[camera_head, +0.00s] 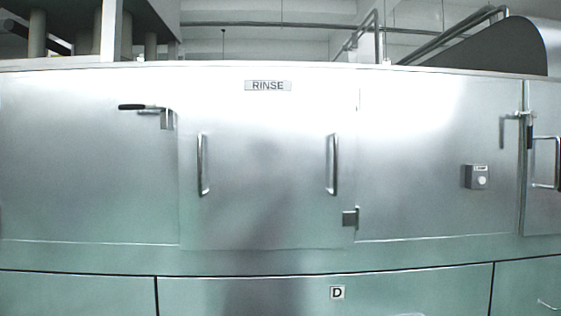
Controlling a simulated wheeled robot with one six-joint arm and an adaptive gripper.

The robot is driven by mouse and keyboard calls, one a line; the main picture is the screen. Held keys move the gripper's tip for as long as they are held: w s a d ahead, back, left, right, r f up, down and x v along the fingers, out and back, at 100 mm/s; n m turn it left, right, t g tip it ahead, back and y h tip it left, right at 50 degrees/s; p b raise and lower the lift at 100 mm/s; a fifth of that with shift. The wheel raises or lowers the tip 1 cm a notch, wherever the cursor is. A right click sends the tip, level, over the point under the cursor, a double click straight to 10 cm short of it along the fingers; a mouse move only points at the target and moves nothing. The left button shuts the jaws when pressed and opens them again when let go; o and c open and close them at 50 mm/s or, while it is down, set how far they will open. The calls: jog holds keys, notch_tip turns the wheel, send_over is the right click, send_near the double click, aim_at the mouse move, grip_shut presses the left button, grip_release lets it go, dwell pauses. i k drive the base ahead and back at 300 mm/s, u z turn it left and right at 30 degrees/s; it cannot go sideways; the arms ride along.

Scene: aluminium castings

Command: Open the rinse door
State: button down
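The rinse door (265,200) is a flat metal panel in the middle of the head view, and it looks closed, flush with the panels beside it. A "RINSE" label (268,86) sits at its top. It has two upright bar handles, a left one (201,165) and a right one (334,164). A latch lever (146,107) with a black grip lies level at the door's upper left edge. A hinge (350,218) shows at the lower right edge. My gripper is not in view.
A small grey lamp or switch box (476,177) is on the panel to the right. Another panel with a handle (546,163) stands at the far right. Pipes (378,35) run above the machine.

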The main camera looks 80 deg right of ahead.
aim_at(266, 156)
jog(key=z, duration=2.85)
jog(key=k, duration=0.5)
jog(key=z, duration=0.85)
jog(key=i, duration=0.6)
jog(key=u, duration=0.25)
